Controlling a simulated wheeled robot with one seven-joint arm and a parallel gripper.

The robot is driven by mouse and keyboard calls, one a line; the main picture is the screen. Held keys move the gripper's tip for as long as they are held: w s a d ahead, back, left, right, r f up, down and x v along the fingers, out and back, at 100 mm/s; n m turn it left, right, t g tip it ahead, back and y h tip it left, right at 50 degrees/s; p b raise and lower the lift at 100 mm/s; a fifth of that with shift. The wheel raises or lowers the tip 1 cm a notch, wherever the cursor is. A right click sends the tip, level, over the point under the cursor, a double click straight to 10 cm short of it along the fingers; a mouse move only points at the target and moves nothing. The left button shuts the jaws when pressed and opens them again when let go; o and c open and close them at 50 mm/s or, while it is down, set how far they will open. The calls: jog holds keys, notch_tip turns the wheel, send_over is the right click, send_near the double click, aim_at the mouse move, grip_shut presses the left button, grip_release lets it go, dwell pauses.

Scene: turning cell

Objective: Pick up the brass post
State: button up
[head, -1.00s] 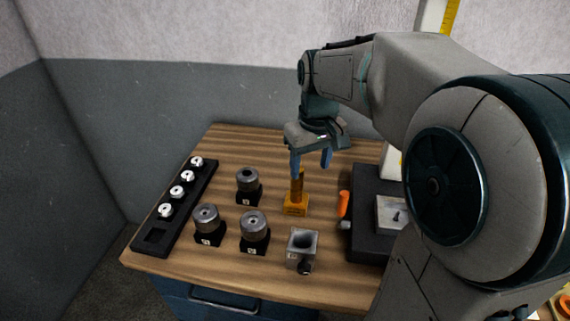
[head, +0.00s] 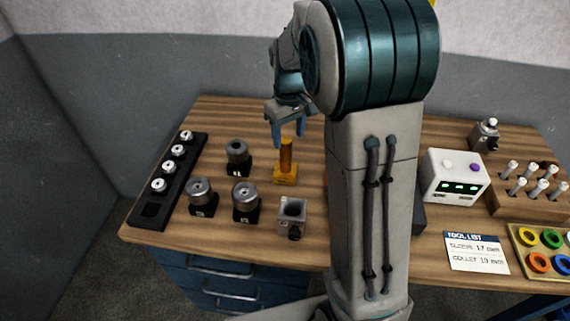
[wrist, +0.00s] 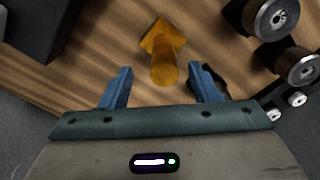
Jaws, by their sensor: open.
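The brass post (head: 286,157) stands upright on a square brass base on the wooden bench, in the head view. In the wrist view the post (wrist: 163,66) shows just ahead of the fingertips, roughly centred between them. My gripper (head: 288,131) is open, its blue fingers pointing down at the top of the post. In the wrist view my gripper (wrist: 160,80) holds nothing, with one finger to each side of the post's line. I cannot tell whether the fingertips reach below the post's top.
A black rack (head: 171,176) lies at the left. A white box (head: 455,174) and a tool list card (head: 475,252) are at the right.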

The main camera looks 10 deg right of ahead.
aim_at(285, 139)
jog(key=shift+w+a+f+p, duration=0.15)
jog(key=shift+f+p, duration=0.3)
jog(key=shift+f, duration=0.9)
jog(key=shift+w+a+f+p, duration=0.15)
jog(key=shift+f+p, duration=0.25)
jog(key=shift+f, duration=0.95)
grip_shut()
jog(key=shift+w+r, duration=0.15)
